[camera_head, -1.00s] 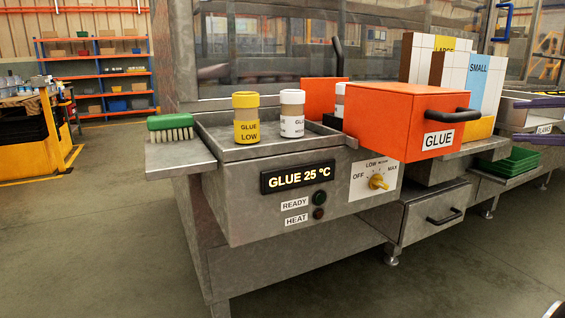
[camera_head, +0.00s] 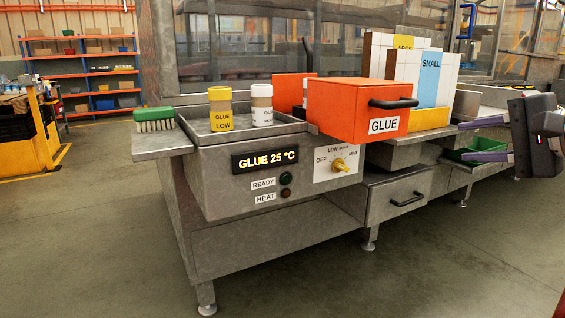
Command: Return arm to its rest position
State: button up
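My gripper (camera_head: 462,141) is at the right edge of the head view, with two purple fingers pointing left from a dark body. The fingers are apart and nothing shows between them but the background. It appears in front of the right part of the metal station, near a green tray (camera_head: 466,155). Much of my arm is outside the picture.
The metal glue station (camera_head: 280,240) fills the middle. It bears a green brush (camera_head: 155,115), a yellow jar (camera_head: 221,110), a white jar (camera_head: 262,105), an orange glue box (camera_head: 350,105) and a dial (camera_head: 339,165). A drawer (camera_head: 398,195) is shut. The floor (camera_head: 440,270) in front is clear.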

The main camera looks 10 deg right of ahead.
jog(key=s+a+f+n+g+h, duration=0.25)
jog(key=a+f+n+g, duration=0.35)
jog(key=a+f, duration=1.1)
jog(key=s+a+f+n+h, duration=0.1)
jog(key=s+a+f+n, duration=0.1)
jog(key=f, duration=0.4)
jog(key=s+a+f+n+g+h+p, duration=0.1)
jog(key=s+a+f+n+h, duration=0.1)
jog(key=s+f+n, duration=0.3)
jog(key=shift+s+a+f, duration=0.65)
jog(key=shift+a+f, duration=0.15)
